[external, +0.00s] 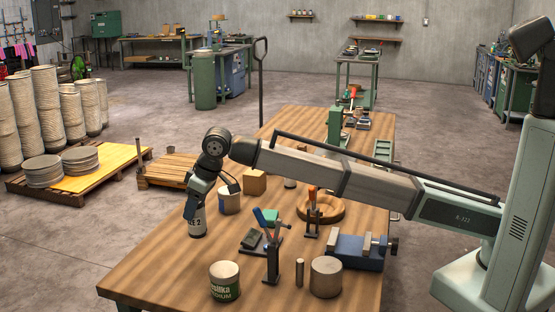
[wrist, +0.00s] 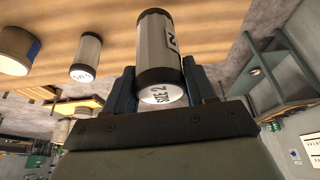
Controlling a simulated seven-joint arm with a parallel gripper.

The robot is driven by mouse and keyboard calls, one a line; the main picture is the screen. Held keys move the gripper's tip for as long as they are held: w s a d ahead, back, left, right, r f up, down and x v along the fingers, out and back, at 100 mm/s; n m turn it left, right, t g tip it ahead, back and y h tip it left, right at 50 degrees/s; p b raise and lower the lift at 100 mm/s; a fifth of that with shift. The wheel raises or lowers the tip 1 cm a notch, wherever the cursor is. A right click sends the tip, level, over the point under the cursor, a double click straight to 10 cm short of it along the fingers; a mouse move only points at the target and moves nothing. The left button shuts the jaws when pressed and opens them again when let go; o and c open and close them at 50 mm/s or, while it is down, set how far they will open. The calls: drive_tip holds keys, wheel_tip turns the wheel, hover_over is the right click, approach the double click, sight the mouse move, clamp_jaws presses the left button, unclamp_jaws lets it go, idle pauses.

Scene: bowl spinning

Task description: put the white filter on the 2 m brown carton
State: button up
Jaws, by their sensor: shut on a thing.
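The white filter (external: 197,224) is a small cylinder with dark end bands and dark lettering ending in "2". My gripper (external: 199,203) is shut on it, pointing down near the table's left side. I cannot tell whether the filter's base touches the table. In the wrist view the filter (wrist: 158,48) sits between both fingers of my gripper (wrist: 158,80), its lettered end towards the camera. A small brown box (external: 255,182), likely the carton, stands on the table behind and right of my gripper. No marking on it is readable.
A white can with a tan top (external: 229,200) stands close right of the filter. A similar dark-banded cylinder (wrist: 86,58) shows in the wrist view. A clamp stand (external: 271,255), a vise (external: 358,250) and a green-labelled can (external: 224,283) stand nearer. The front-left wooden tabletop (external: 150,272) is clear.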

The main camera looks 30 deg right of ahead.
drive_tip(key=w+d+r, duration=0.2)
drive_tip(key=w+d, duration=0.4)
drive_tip(key=w, duration=0.3)
drive_tip(key=w+d+r, duration=0.2)
drive_tip(key=w+d, duration=0.5)
drive_tip(key=w, duration=0.2)
drive_tip(key=shift+d, duration=0.2)
drive_tip(key=shift+m, duration=0.3)
drive_tip(key=w+d+r, duration=0.1)
drive_tip(key=w+d, duration=0.4)
drive_tip(key=d, duration=0.1)
drive_tip(key=w+d+r, duration=0.2)
drive_tip(key=w+d, duration=0.3)
drive_tip(key=d, duration=0.2)
drive_tip(key=w+d+r, duration=0.2)
drive_tip(key=w+d, duration=0.3)
drive_tip(key=d, duration=0.2)
drive_tip(key=shift+w, duration=0.4)
drive_tip(key=shift+w+d+f, duration=0.1)
drive_tip(key=shift+d+f, duration=0.05)
drive_tip(key=shift+f, duration=2.35)
drive_tip(key=shift+d+f, duration=0.15)
drive_tip(key=shift+f, duration=2.35)
drive_tip(key=shift+f, duration=0.1)
drive_tip(key=o, duration=1.1)
